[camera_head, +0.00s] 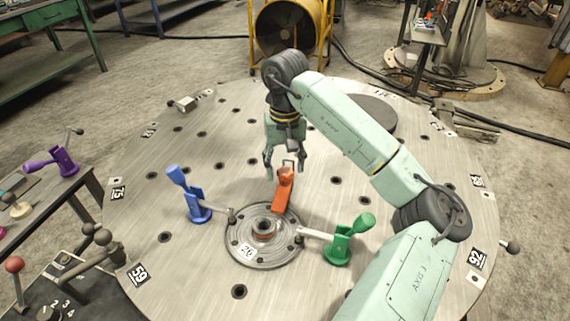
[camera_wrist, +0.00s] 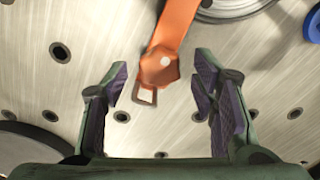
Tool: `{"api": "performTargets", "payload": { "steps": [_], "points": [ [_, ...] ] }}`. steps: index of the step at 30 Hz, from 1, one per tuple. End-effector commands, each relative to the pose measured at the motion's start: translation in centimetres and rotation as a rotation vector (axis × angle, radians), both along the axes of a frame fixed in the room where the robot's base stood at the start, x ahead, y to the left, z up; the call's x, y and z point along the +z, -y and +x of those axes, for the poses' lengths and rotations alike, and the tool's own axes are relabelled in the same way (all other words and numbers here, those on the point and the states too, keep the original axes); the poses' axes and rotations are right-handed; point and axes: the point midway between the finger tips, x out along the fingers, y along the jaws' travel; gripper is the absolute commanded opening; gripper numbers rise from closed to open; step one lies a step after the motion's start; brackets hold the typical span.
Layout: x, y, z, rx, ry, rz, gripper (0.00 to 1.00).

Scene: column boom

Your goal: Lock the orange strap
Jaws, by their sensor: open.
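The orange strap (camera_head: 284,188) lies on the round metal table, running from the flanged disc (camera_head: 242,250) toward the back. Its far end has a wider orange head with a small metal loop. In the wrist view the orange strap (camera_wrist: 175,35) comes down from the top, and its head with the metal loop (camera_wrist: 146,96) lies between the fingers. My gripper (camera_head: 283,166) is open above the table, at the strap's far end. In the wrist view my gripper (camera_wrist: 165,92) has its purple-padded fingers on both sides of the head, apart from it.
A blue clamp (camera_head: 195,200) stands left of the disc, and a green clamp (camera_head: 345,241) stands to its right. A purple clamp (camera_head: 60,160) sits on the side table at left.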

Motion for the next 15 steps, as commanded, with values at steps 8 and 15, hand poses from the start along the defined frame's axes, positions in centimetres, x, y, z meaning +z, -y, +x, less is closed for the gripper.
{"api": "performTargets", "payload": {
  "steps": [8,15],
  "points": [
    [-0.99,-0.02,0.0,0.0,0.001,0.0,0.53],
    [-0.97,-0.02,0.0,0.0,0.001,0.0,0.46]
  ]
}}
